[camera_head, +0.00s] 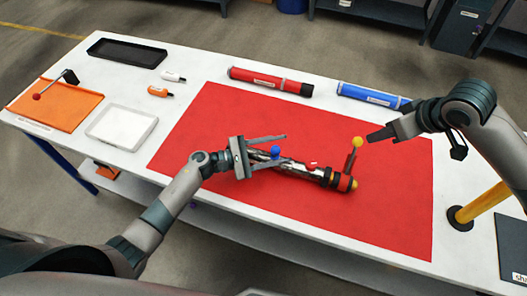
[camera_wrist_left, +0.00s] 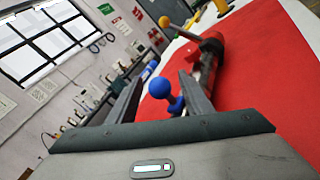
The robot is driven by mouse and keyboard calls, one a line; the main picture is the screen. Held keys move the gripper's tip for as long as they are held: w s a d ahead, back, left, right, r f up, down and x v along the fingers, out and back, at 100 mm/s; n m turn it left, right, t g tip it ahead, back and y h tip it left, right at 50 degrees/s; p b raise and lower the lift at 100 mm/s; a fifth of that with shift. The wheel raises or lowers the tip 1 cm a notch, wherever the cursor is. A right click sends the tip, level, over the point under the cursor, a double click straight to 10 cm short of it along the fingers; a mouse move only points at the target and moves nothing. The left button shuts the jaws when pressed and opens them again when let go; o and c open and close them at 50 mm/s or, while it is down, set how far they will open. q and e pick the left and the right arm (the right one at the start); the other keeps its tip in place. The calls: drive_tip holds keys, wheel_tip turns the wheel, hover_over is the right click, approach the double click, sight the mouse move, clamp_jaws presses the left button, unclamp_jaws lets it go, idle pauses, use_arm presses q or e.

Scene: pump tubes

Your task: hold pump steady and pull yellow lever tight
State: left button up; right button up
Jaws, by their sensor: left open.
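The pump (camera_head: 305,170) is a dark and silver tube lying on the red mat (camera_head: 215,110), with a blue ball knob (camera_head: 275,151), a red knob (camera_head: 312,164) and a yellow-ended tip. Its yellow lever (camera_head: 357,142) stands up near the right end; a yellow ball also shows in the left wrist view (camera_wrist_left: 164,22). My left gripper (camera_head: 283,148) is open at the pump's left end, its fingers on either side of the tube near the blue knob (camera_wrist_left: 153,88). My right gripper (camera_head: 378,134) is just right of the yellow lever, apparently apart from it; its jaw opening is unclear.
A red tube (camera_head: 270,80) and a blue tube (camera_head: 368,95) lie along the far edge. A black tray (camera_head: 126,52), a white tray (camera_head: 121,127), an orange panel (camera_head: 52,106) and small bottles are at left. A yellow post (camera_head: 485,205) stands at right.

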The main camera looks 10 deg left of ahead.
use_arm(q)
drive_tip(key=shift+x, duration=1.4)
drive_tip(key=shift+c, duration=0.7)
clamp_jaws()
